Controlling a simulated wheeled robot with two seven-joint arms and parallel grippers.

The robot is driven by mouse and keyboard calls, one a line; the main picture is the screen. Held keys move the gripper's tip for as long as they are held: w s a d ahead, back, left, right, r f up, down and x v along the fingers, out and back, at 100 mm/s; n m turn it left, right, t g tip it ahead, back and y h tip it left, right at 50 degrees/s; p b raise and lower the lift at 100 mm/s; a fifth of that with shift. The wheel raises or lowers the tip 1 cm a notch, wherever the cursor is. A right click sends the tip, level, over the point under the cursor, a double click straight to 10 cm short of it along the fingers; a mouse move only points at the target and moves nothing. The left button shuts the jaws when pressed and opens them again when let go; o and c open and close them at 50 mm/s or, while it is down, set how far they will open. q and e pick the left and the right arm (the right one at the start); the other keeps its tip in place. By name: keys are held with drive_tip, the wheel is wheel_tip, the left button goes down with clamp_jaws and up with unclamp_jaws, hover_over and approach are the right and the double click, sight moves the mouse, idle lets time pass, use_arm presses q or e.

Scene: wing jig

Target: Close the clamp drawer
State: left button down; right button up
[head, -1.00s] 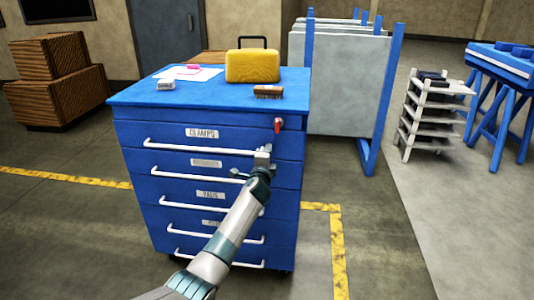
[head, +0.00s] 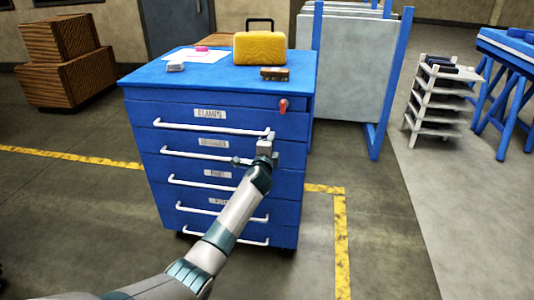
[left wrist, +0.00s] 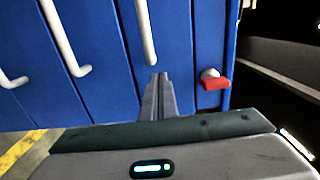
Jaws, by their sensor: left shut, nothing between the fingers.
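The clamp drawer (head: 232,126) is the top drawer of a blue cabinet, marked by a white label (head: 210,114) and a long white handle (head: 200,127). Its front looks nearly flush with the drawers below; I cannot tell if a small gap is left. My left gripper (head: 267,138) is at the right end of this handle, in front of the drawer face. In the left wrist view its fingers (left wrist: 158,95) are together and empty, pointing at the blue front close to the handle's end (left wrist: 148,45). Contact cannot be made out. My right gripper is not in view.
A red-tipped lock (head: 284,105) sits right of the handle. On the cabinet top (head: 215,72) are a yellow case (head: 260,48), a brush (head: 275,73) and papers. A panel rack (head: 345,75) stands behind right, wooden crates (head: 62,62) at left. The floor in front is clear.

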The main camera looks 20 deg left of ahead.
use_arm(q)
drive_tip(key=v, duration=0.8)
drive_tip(key=shift+s+d, duration=0.15)
drive_tip(key=shift+s, duration=0.15)
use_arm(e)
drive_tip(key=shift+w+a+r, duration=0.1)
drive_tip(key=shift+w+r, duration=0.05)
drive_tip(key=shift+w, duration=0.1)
use_arm(q)
drive_tip(key=shift+f, duration=0.1)
drive_tip(key=s+d+f+n+g+h, duration=0.1)
drive_tip(key=s+d+f+n+g, duration=0.1)
drive_tip(key=s+f, duration=0.65)
drive_tip(key=s+d+f+n+g+h, duration=0.1)
drive_tip(key=s+d+f+n+g, duration=0.15)
drive_tip(key=f, duration=1.15)
drive_tip(key=s+d+f+n+g+h, duration=0.1)
drive_tip(key=s+d+f+g, duration=0.1)
drive_tip(key=s+f, duration=0.75)
drive_tip(key=s+d+f+n+g+h, duration=0.1)
drive_tip(key=s+d+f+n, duration=0.3)
drive_tip(key=s+f, duration=0.8)
drive_tip(key=s+d+f+n+g+h, duration=0.1)
drive_tip(key=s+d+f+n+g, duration=0.2)
drive_tip(key=s+f, duration=1)
drive_tip(key=s+d+g, duration=0.1)
drive_tip(key=s, duration=0.7)
drive_tip(key=shift+f+n, duration=0.2)
drive_tip(key=shift+n, duration=0.15)
